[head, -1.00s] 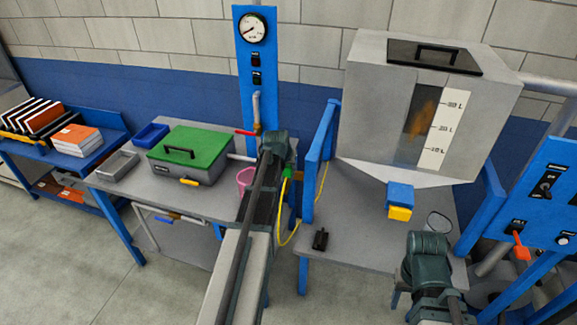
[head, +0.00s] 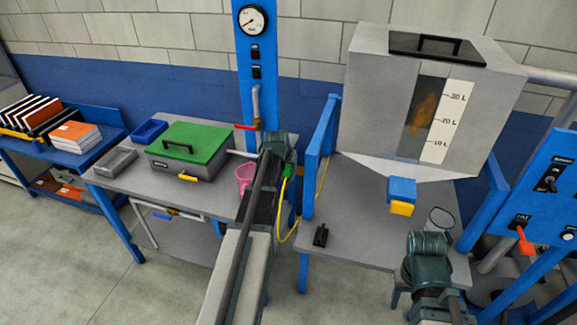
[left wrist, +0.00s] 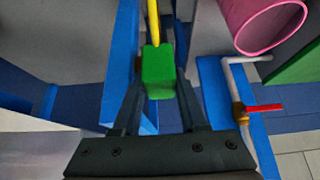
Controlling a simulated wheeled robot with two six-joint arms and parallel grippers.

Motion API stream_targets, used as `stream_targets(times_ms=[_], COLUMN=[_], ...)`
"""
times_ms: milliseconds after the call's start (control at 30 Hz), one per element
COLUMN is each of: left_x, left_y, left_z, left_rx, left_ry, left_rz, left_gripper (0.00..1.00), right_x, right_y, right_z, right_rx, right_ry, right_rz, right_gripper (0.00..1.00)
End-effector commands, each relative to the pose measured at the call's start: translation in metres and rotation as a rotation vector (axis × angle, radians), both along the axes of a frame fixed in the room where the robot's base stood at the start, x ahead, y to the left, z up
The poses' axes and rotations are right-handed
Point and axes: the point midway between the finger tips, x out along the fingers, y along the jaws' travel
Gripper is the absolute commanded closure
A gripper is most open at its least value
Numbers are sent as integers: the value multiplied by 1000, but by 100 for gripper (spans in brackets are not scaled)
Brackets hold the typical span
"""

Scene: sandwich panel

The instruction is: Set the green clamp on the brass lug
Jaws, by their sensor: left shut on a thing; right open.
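The green clamp (left wrist: 158,68) is a small green block with a yellow cable running from it. In the left wrist view it sits between the fingertips of my left gripper (left wrist: 157,75), which is shut on it. In the head view the clamp (head: 288,170) shows just right of my left arm's dark wrist, with the cable hanging in a loop. The arm hides most of the left gripper there. I cannot pick out the brass lug for certain. My right arm reaches in at the lower right, but its gripper's fingers do not show.
A blue post with a gauge (head: 252,20) and a red-handled valve (head: 247,127) stands behind. A green-lidded box (head: 187,152) and pink cup (head: 244,178) are on the left bench. A grey tank (head: 372,110) stands at right. A black block (head: 321,236) lies near the bench edge.

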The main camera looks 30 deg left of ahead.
Motion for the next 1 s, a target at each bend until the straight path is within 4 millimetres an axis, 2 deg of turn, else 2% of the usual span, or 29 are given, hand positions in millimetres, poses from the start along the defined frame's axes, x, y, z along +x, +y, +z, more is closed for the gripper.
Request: stream_targets(times_ms=[700,733,900,1000], left_x=[0,0,0,0], left_y=[0,0,0,0], left_z=[-11,-11,-10,-10], left_rx=[0,0,0,0], left_ry=[0,0,0,0], left_rz=[0,0,0,0], left_gripper=[100,56,26,23], right_x=[0,0,0,0], right_y=[0,0,0,0], right_z=[-11,-11,-10,-10], right_rx=[0,0,0,0], right_ry=[0,0,0,0], right_rz=[0,0,0,0], right_gripper=[50,50,50,50])
